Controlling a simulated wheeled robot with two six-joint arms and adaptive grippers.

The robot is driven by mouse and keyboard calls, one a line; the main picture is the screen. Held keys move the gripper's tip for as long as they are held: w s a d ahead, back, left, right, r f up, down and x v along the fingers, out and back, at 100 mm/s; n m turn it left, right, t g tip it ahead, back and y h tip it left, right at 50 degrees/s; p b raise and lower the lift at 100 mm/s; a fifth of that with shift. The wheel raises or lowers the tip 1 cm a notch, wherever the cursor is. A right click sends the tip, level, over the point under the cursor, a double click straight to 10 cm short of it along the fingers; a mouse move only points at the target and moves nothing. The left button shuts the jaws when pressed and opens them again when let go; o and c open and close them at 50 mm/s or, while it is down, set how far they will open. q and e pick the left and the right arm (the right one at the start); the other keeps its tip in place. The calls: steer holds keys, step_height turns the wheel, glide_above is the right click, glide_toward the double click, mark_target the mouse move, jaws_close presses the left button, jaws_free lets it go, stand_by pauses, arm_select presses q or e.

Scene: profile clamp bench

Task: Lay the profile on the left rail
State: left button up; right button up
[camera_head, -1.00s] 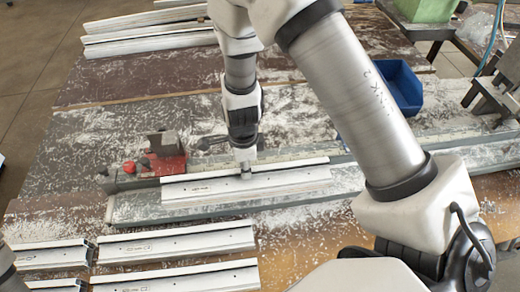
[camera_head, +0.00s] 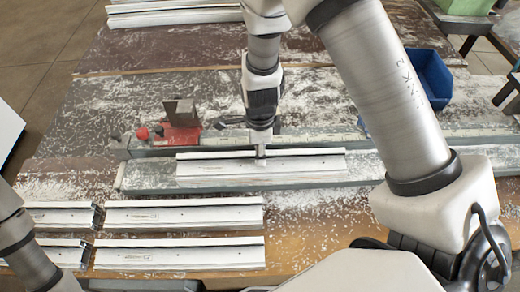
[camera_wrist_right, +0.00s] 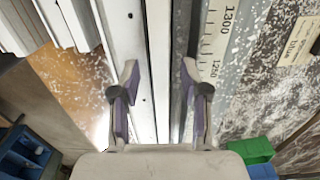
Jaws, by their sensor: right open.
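A long white profile (camera_head: 300,166) lies flat along the grey rail (camera_head: 146,180) in the middle of the bench, to the right of a red clamp (camera_head: 182,130). My right gripper (camera_head: 260,160) points down at the profile near its middle. In the right wrist view, its two fingers (camera_wrist_right: 160,72) are apart, one on each side of the white profile (camera_wrist_right: 158,40), with a gap visible on the right side. The rail's printed scale (camera_wrist_right: 222,35) runs beside the profile there. My left forearm enters at the lower left of the head view; its gripper is out of frame.
Several similar white profiles (camera_head: 185,214) lie on the bench front at the left, and more (camera_head: 170,16) at the back. A blue bin (camera_head: 432,78) stands at the back right, near a green box (camera_head: 468,6). White shavings cover the bench.

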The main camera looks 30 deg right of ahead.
step_height(320, 180, up, 12)
steer(key=b, duration=0.1)
steer(key=shift+f, duration=0.15)
